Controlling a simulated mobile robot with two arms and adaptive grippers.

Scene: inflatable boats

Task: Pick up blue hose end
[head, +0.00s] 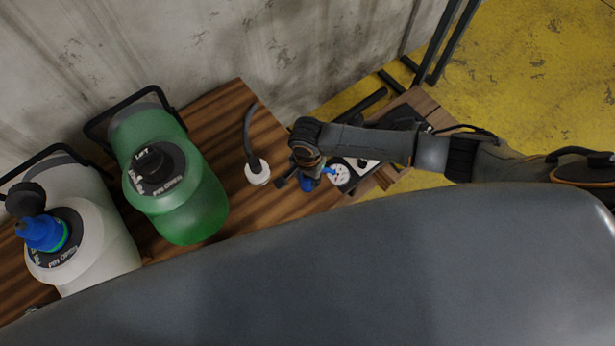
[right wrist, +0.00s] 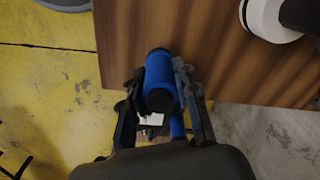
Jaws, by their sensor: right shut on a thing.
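The blue hose end (right wrist: 160,75) is a blue cylinder with black ends, in the middle of the right wrist view. My right gripper (right wrist: 160,85) is shut on it, with one finger on each side. In the head view my right gripper (head: 302,177) is over the right end of the wooden table, and a bit of blue hose end (head: 308,184) shows beneath it. The rest is hidden by the gripper. My left gripper is not in view.
A green canister (head: 190,205) and a white canister (head: 105,250) with a blue cap stand on the wooden table (head: 225,105). A white-and-black hose fitting (head: 257,172) lies near the gripper. A gauge (head: 339,175) is just to its right. A large grey inflatable surface (head: 330,270) fills the front.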

